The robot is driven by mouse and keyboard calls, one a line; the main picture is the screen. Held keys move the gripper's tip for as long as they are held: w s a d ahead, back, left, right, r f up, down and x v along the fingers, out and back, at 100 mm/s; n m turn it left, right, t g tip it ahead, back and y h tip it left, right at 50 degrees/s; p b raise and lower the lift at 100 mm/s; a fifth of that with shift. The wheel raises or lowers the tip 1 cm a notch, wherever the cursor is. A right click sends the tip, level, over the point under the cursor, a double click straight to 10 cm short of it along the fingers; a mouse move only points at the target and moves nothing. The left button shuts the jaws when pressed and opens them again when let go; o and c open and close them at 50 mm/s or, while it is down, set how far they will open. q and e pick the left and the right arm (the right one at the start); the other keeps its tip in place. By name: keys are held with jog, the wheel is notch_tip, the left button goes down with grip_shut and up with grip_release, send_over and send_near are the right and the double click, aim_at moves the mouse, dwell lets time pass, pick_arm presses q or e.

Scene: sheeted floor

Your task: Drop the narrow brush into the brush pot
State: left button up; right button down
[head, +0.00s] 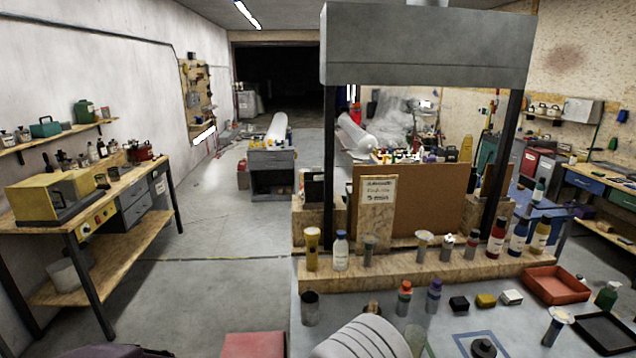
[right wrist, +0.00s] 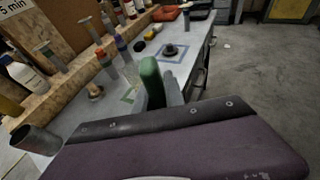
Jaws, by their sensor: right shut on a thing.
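My right gripper (right wrist: 162,90) shows only in the right wrist view, above the grey bench top (right wrist: 190,65). It is shut on an upright green thing (right wrist: 151,78). Its lower end is hidden behind my purple and black wrist, so I cannot tell for sure that it is the narrow brush. A dark open cylinder (head: 310,307), which looks like the brush pot, stands at the bench's left front. It also shows at the left of the right wrist view (right wrist: 36,139), apart from the gripper. My left gripper is not in view.
A red-capped bottle (head: 404,298) and a purple-capped bottle (head: 433,296) stand right of the pot, with a small brown item (head: 373,308) between. A wooden ledge (head: 400,262) with several bottles runs behind. A red tray (head: 556,285) lies to the right.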

jog(key=s+f, duration=0.4)
jog(key=f, duration=0.2)
jog(key=shift+d+n+t, duration=0.15)
jog(key=shift+n+t, duration=0.15)
jog(key=shift+n, duration=0.1)
jog(key=shift+f+y, duration=0.1)
jog(key=shift+y, duration=0.2)
